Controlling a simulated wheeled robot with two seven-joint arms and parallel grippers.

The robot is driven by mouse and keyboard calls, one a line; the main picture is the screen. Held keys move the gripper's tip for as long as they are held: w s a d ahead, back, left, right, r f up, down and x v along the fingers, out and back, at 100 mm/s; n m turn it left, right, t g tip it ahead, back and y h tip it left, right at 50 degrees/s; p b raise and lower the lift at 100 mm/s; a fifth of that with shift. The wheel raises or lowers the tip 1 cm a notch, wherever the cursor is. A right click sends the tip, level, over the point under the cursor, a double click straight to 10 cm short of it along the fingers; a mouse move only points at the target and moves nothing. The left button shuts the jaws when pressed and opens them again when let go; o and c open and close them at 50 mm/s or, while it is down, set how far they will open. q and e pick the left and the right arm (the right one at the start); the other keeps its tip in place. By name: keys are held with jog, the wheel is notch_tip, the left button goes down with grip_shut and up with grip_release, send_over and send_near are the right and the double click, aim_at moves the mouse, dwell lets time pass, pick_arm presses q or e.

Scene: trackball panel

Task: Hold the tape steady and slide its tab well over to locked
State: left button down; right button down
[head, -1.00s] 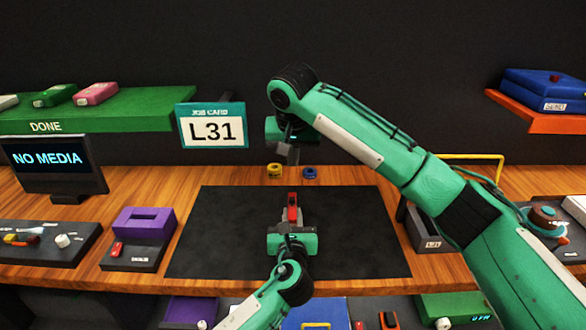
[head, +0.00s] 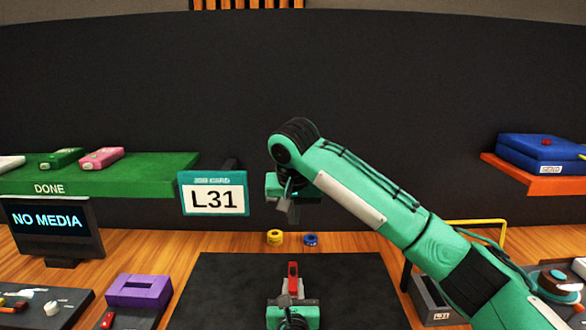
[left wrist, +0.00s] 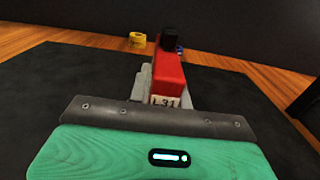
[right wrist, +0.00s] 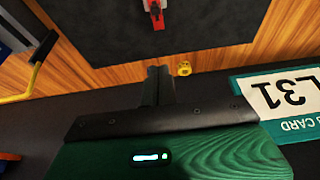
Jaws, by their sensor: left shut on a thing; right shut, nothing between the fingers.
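The red tape (head: 292,270), with an L31 label (left wrist: 165,101), is held above the dark mat (head: 225,285). My left gripper (head: 292,288) is shut on its near end; grey finger parts show on both sides of it in the left wrist view. A black piece (left wrist: 168,38) shows at the tape's far end. I cannot make out the tab or its position. My right gripper (head: 292,214) is shut and empty, in the air beyond the tape and apart from it. In the right wrist view the tape (right wrist: 154,8) is at the top edge, past the shut fingers (right wrist: 157,75).
A yellow roll (head: 275,237) and a blue roll (head: 311,240) sit behind the mat. The L31 job card (head: 214,194) stands left of my right gripper. A purple slotted block (head: 140,291) and a NO MEDIA screen (head: 48,222) are at the left. A grey bin (head: 432,300) is at the right.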

jog(key=v, duration=0.8)
jog(key=shift+w, duration=0.35)
pick_arm(q)
jog(key=c, duration=1.2)
grip_release()
jog(key=shift+s, duration=0.1)
jog(key=s, duration=1.2)
jog(key=shift+w, duration=0.1)
jog(key=o, duration=0.3)
